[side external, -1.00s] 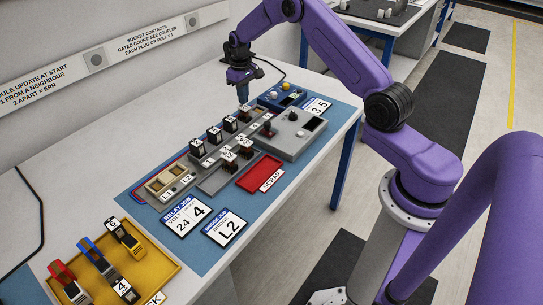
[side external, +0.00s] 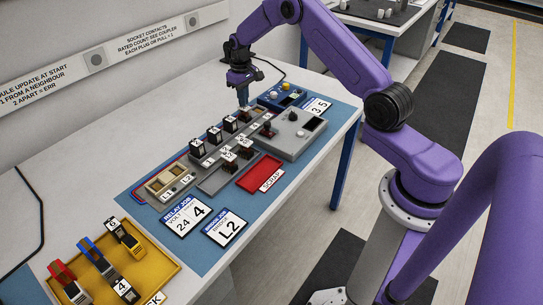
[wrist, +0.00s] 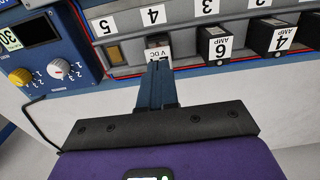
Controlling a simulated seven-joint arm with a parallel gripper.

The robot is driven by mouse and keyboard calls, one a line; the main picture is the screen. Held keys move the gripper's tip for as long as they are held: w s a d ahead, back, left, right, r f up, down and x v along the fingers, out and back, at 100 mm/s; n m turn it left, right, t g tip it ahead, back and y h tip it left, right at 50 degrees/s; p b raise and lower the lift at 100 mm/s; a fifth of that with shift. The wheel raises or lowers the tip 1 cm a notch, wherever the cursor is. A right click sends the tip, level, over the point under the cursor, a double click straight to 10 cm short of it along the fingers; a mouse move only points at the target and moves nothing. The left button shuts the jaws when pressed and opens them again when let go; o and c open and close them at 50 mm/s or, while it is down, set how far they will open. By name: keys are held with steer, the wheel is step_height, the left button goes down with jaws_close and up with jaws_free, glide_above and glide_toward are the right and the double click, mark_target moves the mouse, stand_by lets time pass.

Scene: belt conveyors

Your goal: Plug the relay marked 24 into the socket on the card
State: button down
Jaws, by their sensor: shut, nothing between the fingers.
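My gripper (side external: 243,106) is shut and empty, its fingertips over the far part of the numbered grey socket rail. In the wrist view its blue fingers (wrist: 158,68) meet a relay (wrist: 157,44) marked V DC at position 4; they hide most of its label, so its number is unreadable. They seem to touch its top, though I cannot tell for sure. The job card (side external: 184,217) reads RELAY JOB, VOLT 24, and 4. A grey tray (side external: 212,186) in front of the rail holds dark relays whose marks are too small to read.
Black AMP modules (wrist: 215,44) stand beside the relay on the rail. Position 5 has an amber square (wrist: 113,53). A blue knob box (wrist: 60,60) adjoins the rail. A red SCRAP tray (side external: 260,174), a grey lever box (side external: 294,134) and a yellow tray (side external: 157,266) stand on the bench.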

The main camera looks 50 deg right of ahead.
steer(key=shift+f, duration=0.5)
stand_by(0.5)
steer(key=shift+r, duration=3.55)
